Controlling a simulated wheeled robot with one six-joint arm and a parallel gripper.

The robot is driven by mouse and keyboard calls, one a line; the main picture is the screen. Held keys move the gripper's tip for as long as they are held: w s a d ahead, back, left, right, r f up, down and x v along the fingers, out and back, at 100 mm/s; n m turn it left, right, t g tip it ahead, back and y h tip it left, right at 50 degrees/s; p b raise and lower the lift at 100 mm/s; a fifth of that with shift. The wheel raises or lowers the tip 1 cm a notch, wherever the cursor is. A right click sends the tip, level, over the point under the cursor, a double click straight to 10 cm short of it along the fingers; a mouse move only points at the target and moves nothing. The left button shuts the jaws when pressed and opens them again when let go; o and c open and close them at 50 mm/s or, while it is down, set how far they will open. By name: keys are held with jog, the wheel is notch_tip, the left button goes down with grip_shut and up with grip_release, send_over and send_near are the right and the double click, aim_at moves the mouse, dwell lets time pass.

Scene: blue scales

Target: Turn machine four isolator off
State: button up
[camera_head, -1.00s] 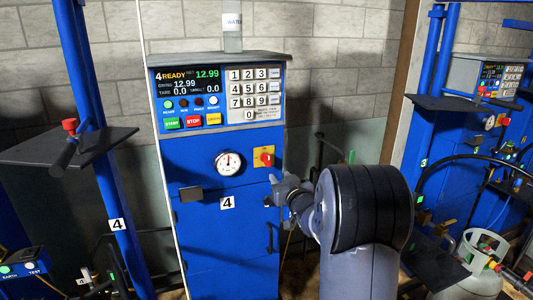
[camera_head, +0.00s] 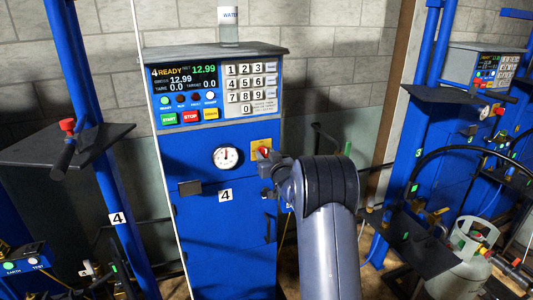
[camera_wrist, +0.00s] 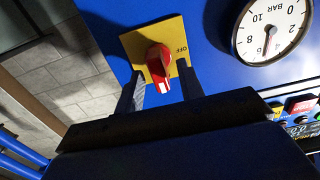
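Machine four is the blue cabinet (camera_head: 225,250) with a "4" label on its front. Its isolator is a red rotary handle (camera_wrist: 158,66) on a yellow plate (camera_wrist: 133,41). In the wrist view the handle's white-marked end points down toward my gripper, and "OFF" is printed on the plate to the right of the handle. My gripper (camera_wrist: 160,70) is open, with one finger on each side of the handle and visible gaps beside it.
A round pressure gauge (camera_head: 227,158) sits left of the isolator. The display and keypad panel (camera_head: 215,93) is above, with a water bottle (camera_head: 228,27) on top. Another blue machine (camera_head: 460,130), a hose and a gas cylinder (camera_head: 468,260) stand to the right.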

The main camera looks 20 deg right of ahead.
jog(key=shift+w, duration=0.1)
grip_shut()
dwell(0.4)
